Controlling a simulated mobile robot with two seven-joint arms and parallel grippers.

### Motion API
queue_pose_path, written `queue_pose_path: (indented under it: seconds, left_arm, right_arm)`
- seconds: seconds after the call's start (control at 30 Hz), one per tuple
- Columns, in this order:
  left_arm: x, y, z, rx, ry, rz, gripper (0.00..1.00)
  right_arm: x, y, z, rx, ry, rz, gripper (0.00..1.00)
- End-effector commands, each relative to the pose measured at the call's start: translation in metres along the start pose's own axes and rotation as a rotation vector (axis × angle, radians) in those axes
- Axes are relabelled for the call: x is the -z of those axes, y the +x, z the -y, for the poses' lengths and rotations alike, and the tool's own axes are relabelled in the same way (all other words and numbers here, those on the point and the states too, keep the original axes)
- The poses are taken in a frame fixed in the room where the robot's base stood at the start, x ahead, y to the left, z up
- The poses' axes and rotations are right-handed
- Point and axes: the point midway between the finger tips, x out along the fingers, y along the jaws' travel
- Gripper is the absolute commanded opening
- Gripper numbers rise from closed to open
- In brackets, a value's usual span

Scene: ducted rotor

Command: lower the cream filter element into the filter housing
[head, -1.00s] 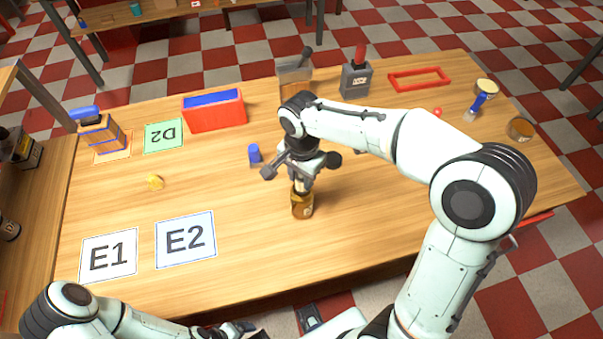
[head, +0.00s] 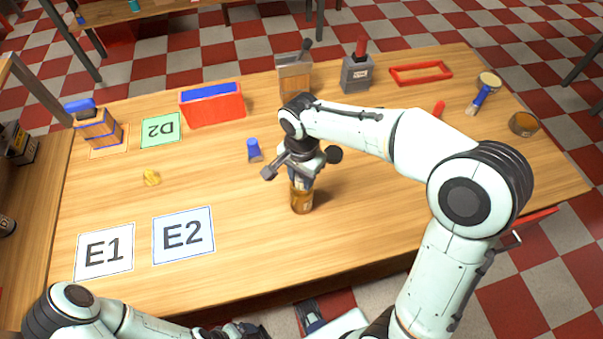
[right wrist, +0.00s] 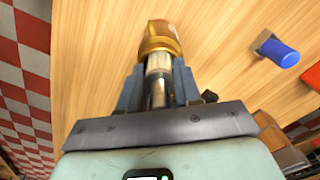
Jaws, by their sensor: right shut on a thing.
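The filter housing (head: 301,202) is an amber, see-through cup standing on the table near the middle in the head view. It also shows beyond my fingers in the right wrist view (right wrist: 159,38). My right gripper (head: 300,182) points down right over the housing. It is shut on a pale, shiny cylinder (right wrist: 158,66), which looks like the cream filter element. Its far end meets the housing's mouth; how deep it sits inside is hidden. My left gripper (head: 243,331) is low at the bottom edge, away from the housing, and its jaws are unclear.
A red bin (head: 213,110), a grey holder (head: 356,75) and a red frame (head: 420,73) are at the back. The wood around the housing is clear.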

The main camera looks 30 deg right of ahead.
Motion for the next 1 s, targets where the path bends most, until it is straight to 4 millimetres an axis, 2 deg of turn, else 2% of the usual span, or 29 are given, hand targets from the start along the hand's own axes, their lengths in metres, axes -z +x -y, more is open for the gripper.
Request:
queue_pose_path:
  seconds: [0.03, 0.07, 0.1, 0.13, 0.43, 0.57, 1.0]
  left_arm:
    - [0.000, 0.002, 0.001, 0.000, 0.000, 0.001, 0.89]
    - [0.000, 0.001, 0.001, 0.000, 0.000, 0.001, 0.89]
    - [0.000, 0.001, 0.000, 0.000, 0.000, 0.000, 0.89]
    - [0.000, 0.001, 0.000, 0.000, 0.000, 0.000, 0.89]
    - [0.000, 0.000, 0.000, 0.000, 0.000, 0.000, 0.89]
    - [0.000, -0.001, -0.001, 0.000, 0.000, -0.001, 0.89]
    - [0.004, -0.018, -0.008, -0.003, 0.003, -0.008, 0.89]
  right_arm:
    - [0.000, 0.003, 0.000, 0.000, 0.000, 0.000, 0.04]
    - [0.000, 0.002, 0.000, 0.000, 0.000, 0.000, 0.43]
    - [0.000, 0.001, 0.000, 0.000, 0.000, 0.000, 0.56]
    - [0.000, 0.001, 0.000, 0.000, 0.000, 0.000, 0.63]
    - [0.000, 0.000, 0.000, 0.000, 0.000, 0.000, 0.63]
    - [0.000, -0.011, 0.001, 0.002, 0.000, -0.001, 0.63]
    - [0.000, -0.105, 0.001, 0.004, -0.001, -0.001, 0.63]
